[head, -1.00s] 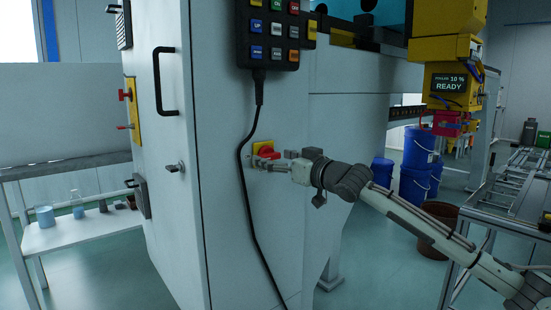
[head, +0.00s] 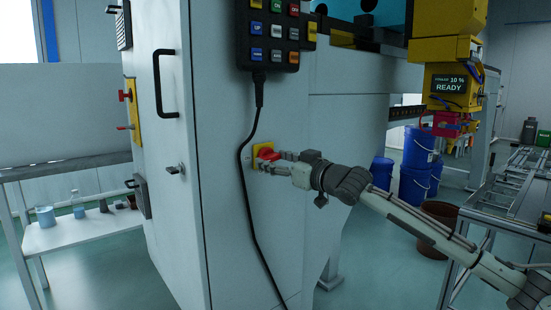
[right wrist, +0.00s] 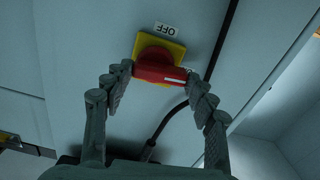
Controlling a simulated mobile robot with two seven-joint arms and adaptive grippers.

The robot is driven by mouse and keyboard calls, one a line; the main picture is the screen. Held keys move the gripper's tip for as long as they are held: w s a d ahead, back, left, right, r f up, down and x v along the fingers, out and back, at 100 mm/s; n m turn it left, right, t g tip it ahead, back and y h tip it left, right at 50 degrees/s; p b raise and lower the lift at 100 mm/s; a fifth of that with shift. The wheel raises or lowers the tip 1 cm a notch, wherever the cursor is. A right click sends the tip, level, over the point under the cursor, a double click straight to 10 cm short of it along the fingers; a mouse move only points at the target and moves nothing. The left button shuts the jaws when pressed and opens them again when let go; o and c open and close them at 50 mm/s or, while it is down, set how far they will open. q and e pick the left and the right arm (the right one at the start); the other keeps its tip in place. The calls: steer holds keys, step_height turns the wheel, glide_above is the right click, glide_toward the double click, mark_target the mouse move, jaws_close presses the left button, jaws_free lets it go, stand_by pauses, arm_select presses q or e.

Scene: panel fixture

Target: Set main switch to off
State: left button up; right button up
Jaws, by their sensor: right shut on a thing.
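The main switch is a red rotary knob (head: 268,153) on a yellow plate (head: 258,148), low on the white cabinet's side face. In the right wrist view the knob (right wrist: 157,62) has its bar lying crosswise, with a white mark at its right end, beside a partly hidden label. An OFF label (right wrist: 166,29) sits above the yellow plate (right wrist: 145,42). My right gripper (right wrist: 158,74) is shut on the knob, one fingertip at each end of the bar. It also shows in the head view (head: 275,160). My left gripper is out of view.
A button pendant (head: 272,35) hangs above the switch, and its black cable (head: 243,180) runs down just left of it. The cabinet has a black door handle (head: 160,82). Blue buckets (head: 415,170) stand behind my right arm.

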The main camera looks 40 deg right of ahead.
steer(key=n+p, duration=0.5)
steer(key=n, duration=0.3)
steer(key=shift+f+n, duration=0.15)
steer(key=shift+n, duration=0.25)
steer(key=n+p, duration=0.1)
steer(key=n, duration=0.3)
steer(key=shift+d+f, duration=0.15)
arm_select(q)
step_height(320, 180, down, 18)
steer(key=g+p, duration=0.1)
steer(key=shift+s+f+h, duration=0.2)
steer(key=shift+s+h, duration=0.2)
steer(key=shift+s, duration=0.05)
arm_select(e)
steer(key=shift+d+f+n, duration=0.1)
steer(key=shift+n, duration=1.9)
steer(key=o, duration=1.2)
steer(key=shift+c, duration=0.2)
